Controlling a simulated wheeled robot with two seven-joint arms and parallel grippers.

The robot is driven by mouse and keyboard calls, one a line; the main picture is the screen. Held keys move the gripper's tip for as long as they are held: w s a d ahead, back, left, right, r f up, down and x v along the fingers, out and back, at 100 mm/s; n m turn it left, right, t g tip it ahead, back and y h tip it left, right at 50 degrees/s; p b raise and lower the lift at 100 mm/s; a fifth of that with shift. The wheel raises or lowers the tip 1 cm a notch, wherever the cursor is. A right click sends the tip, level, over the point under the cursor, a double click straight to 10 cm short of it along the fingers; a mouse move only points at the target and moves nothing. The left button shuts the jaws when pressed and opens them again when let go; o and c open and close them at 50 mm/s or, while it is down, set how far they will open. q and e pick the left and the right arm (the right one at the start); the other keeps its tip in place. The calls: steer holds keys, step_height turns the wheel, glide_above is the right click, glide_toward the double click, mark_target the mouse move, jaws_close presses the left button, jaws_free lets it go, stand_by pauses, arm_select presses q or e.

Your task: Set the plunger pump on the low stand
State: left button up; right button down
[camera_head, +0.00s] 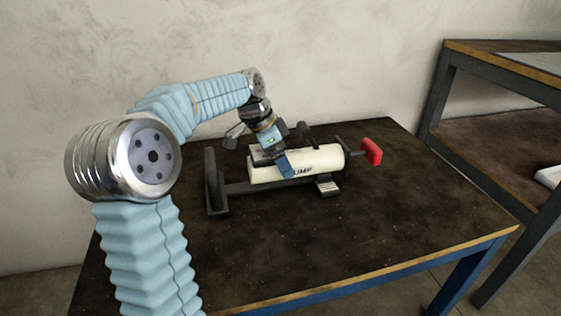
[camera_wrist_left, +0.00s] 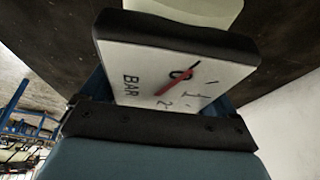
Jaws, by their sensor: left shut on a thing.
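The plunger pump (camera_head: 322,160) is a cream cylinder with dark lettering and a red handle (camera_head: 371,151) at its right end. I cannot tell whether pump and stand touch. My left gripper (camera_head: 284,162) comes down from above and is shut on the pump, one blue finger across its front. In the left wrist view a square gauge (camera_wrist_left: 200,68) marked BAR, with a red needle, sits close to the gripper. My right gripper is not in view.
The dark worktable (camera_head: 390,215) with blue legs is clear in front of and to the right of the stand. A second, higher bench with a lower shelf (camera_head: 495,150) stands at the right. A plain wall is close behind the table.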

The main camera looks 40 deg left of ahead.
arm_select(q)
steer(key=shift+f, duration=0.25)
steer(key=o, duration=1.7)
steer(key=p+v, duration=0.2)
steer(key=v, duration=0.9)
steer(key=shift+a, duration=0.1)
steer(key=shift+s+a+r, duration=0.1)
steer(key=shift+s+r, duration=0.05)
steer(key=shift+r, duration=0.3)
